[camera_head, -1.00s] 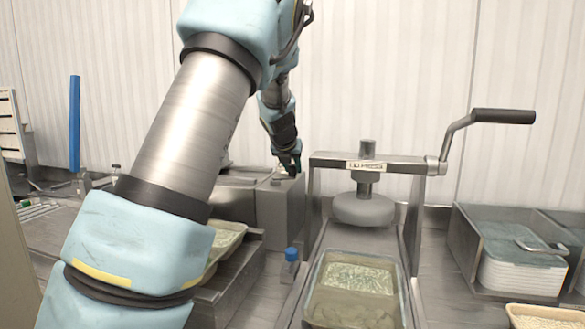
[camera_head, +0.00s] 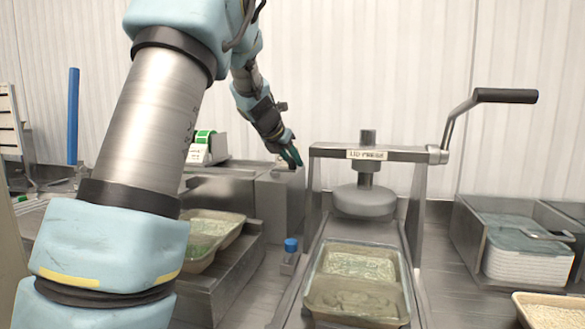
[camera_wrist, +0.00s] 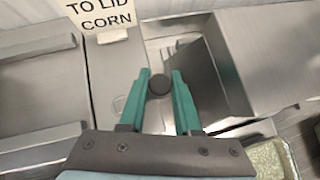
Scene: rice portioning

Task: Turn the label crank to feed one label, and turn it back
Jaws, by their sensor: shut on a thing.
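My gripper (camera_head: 291,157) is at the back of the bench, left of the lid press, and slants down to the right. In the wrist view its two green fingers (camera_wrist: 159,86) are shut on a dark round knob (camera_wrist: 159,84), which looks like the handle of the label crank. The rest of the crank is hard to make out, so I cannot tell its angle. A label holder with a green-and-white roll (camera_head: 203,147) stands behind my arm to the left. No loose label is clearly visible.
The lid press (camera_head: 366,154) with its black-handled lever stands right of my gripper, a filled tray (camera_head: 355,285) before it. Other filled trays (camera_head: 205,235) are at left. A blue-capped bottle (camera_head: 290,250) stands between. A "TO LID CORN" sign (camera_wrist: 103,20) is near.

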